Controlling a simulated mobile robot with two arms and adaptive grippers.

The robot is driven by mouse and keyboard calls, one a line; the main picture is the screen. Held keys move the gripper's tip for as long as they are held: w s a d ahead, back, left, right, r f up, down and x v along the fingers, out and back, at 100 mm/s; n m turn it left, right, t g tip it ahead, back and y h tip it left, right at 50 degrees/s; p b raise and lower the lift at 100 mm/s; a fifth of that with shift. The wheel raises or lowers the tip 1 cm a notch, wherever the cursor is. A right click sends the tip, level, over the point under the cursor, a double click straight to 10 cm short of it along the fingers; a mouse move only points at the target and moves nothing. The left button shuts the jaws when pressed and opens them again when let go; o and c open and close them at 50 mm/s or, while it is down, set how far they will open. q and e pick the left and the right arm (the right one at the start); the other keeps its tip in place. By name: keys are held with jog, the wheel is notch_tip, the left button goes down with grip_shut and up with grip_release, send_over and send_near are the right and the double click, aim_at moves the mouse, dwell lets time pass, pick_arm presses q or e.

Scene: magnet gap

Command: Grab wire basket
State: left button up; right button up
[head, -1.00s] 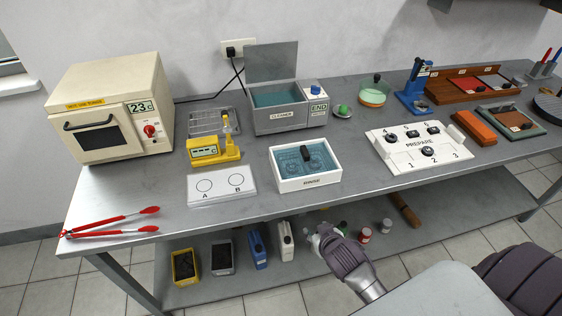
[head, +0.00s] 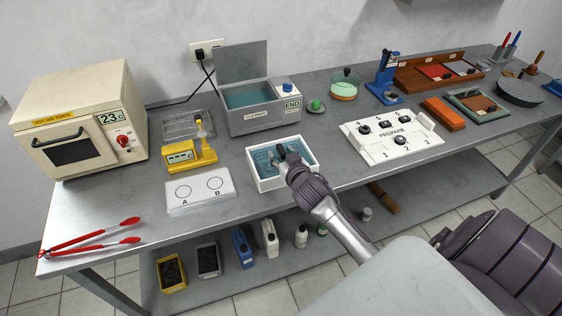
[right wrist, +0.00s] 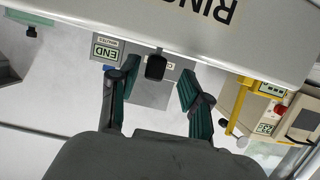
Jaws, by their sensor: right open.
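The white rinse tray (head: 267,184) stands near the front edge of the table, with blue-green liquid in it. In the head view my right gripper hides much of its inside, including the wire basket there. The basket's black handle shows in the right wrist view (right wrist: 156,67), between the two fingers and apart from both. My right gripper (head: 284,157) reaches over the tray's front right side and is open; its spread green-and-dark fingers also show in the right wrist view (right wrist: 158,82). My left gripper is out of view.
A flat wire rack (head: 188,124) lies behind the yellow device (head: 190,155). The grey cleaner (head: 262,119) stands behind the tray. The white A/B plate (head: 200,190) is to the left, the PREPARE board (head: 390,138) to the right. Red tongs (head: 90,237) lie at the left edge.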

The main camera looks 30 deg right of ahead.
aim_at(278, 146)
jog(key=x, duration=0.1)
jog(key=p+x, duration=0.1)
jog(key=x, duration=0.2)
jog(key=shift+w+d+r, duration=0.2)
jog(key=shift+w+d, duration=0.1)
jog(key=shift+d, duration=0.15)
jog(key=shift+w+f, duration=0.15)
jog(key=shift+w, duration=0.2)
jog(key=shift+s, duration=0.1)
grip_shut()
